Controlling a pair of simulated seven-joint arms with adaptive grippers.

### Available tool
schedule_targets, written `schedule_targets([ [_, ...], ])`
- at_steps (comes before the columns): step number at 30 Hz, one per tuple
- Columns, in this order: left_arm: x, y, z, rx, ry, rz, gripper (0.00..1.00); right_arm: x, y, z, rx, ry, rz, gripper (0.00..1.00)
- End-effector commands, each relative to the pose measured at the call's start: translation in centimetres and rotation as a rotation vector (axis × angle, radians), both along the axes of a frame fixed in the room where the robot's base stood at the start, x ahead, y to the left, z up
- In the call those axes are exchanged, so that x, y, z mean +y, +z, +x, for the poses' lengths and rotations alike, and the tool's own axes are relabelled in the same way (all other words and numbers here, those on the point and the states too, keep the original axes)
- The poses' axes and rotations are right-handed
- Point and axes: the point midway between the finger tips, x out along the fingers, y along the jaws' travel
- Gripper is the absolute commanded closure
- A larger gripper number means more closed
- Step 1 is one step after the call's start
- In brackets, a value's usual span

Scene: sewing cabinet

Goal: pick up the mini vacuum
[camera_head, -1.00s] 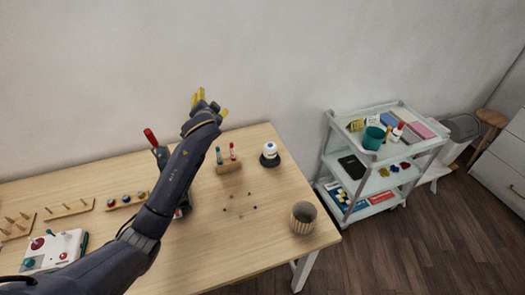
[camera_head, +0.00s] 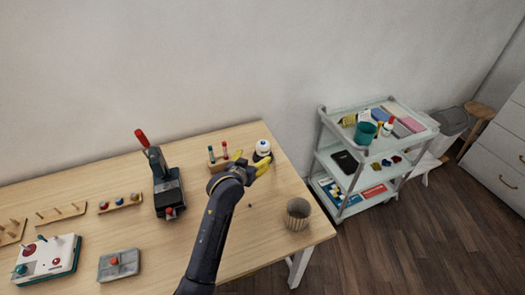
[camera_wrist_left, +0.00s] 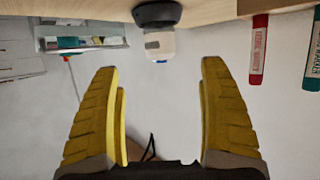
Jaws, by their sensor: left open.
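The mini vacuum (camera_head: 263,147), a small round thing with a white top and a dark base, stands at the back right of the wooden table. In the left wrist view it appears upside down at the top (camera_wrist_left: 160,42), between and beyond the fingertips. My left gripper (camera_head: 250,162) has yellow fingers. It is open and empty, just in front of the mini vacuum, and partly overlaps it in the head view. In the left wrist view the fingers (camera_wrist_left: 160,75) are spread wide, with a gap before the vacuum. My right gripper is not in view.
A wooden block with markers (camera_head: 218,160) stands close left of the vacuum. A ribbed cup (camera_head: 298,213) sits at the right edge. A white cart (camera_head: 322,160) is beyond the table's right edge.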

Motion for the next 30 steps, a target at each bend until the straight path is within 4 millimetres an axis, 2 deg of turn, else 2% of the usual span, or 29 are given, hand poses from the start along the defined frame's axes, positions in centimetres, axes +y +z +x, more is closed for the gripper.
schedule_targets([
  [6,-1.1,-1.3,3.2,0.001,0.0,0.0,0.23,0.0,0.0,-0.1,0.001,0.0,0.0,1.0],
  [12,-1.8,-2.3,5.3,0.0,0.0,0.002,0.23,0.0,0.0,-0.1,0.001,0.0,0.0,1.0],
  [23,-2.2,-2.9,6.7,-0.001,0.0,0.002,0.23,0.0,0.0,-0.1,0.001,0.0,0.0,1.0],
  [30,-2.9,-3.7,8.7,0.0,0.0,0.001,0.23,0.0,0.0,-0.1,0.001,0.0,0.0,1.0],
])
